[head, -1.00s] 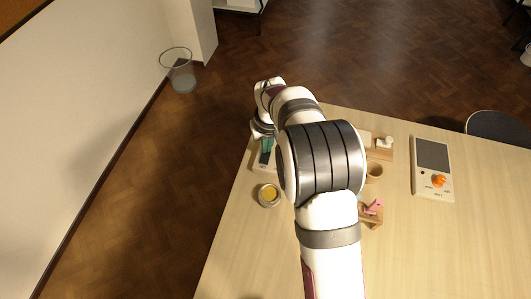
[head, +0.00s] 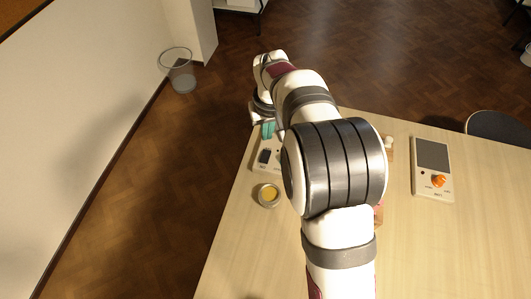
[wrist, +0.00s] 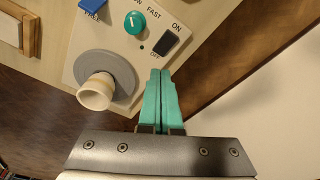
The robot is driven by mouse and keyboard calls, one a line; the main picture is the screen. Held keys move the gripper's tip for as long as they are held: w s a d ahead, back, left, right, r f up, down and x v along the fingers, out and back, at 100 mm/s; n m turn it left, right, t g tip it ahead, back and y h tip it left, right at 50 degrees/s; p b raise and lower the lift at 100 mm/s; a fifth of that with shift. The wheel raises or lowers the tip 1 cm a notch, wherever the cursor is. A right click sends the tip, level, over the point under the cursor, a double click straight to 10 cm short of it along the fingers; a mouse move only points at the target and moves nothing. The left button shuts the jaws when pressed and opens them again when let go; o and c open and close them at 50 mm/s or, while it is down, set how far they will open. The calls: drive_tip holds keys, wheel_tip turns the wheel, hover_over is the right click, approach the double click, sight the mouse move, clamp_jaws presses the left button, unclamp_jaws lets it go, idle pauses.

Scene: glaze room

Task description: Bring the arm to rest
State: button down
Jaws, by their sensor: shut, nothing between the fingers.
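My gripper (wrist: 161,95) has teal fingers pressed together with nothing between them. In the head view its teal fingers (head: 268,130) show at the far left corner of the table, partly hidden by my arm. The fingers are over the edge of a white control box (wrist: 85,55) with a black on/off switch (wrist: 167,38), a teal knob (wrist: 135,22) and a grey disc (wrist: 104,66). A small cream cup (wrist: 96,92) stands on the disc. In the head view the white box (head: 262,168) is mostly behind my arm.
A small bowl with yellow contents (head: 268,194) is on the table (head: 240,240) left of my arm. A white device with an orange knob (head: 432,165) lies at right. A bin (head: 180,76) stands on the floor. My arm hides the table's middle; its front right is clear.

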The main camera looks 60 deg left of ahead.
drive_tip(key=shift+r, duration=0.25)
drive_tip(key=w+d+r+m, duration=0.3)
drive_tip(key=d+r, duration=0.1)
drive_tip(key=d, duration=0.4)
drive_tip(key=w+d+r+m, duration=0.3)
drive_tip(key=d, duration=0.5)
drive_tip(key=w+d+r+m, duration=0.2)
drive_tip(key=w+d+r, duration=0.15)
drive_tip(key=d, duration=0.35)
drive_tip(key=s+d+m, duration=0.6)
drive_tip(key=s+d, duration=0.1)
drive_tip(key=d, duration=0.4)
drive_tip(key=s+d+m, duration=0.6)
drive_tip(key=s+d, duration=0.2)
drive_tip(key=d, duration=0.3)
drive_tip(key=shift+s+r+m+g, duration=0.15)
drive_tip(key=shift+s+m+g, duration=0.05)
drive_tip(key=shift+m+g, duration=0.1)
drive_tip(key=shift+d, duration=0.1)
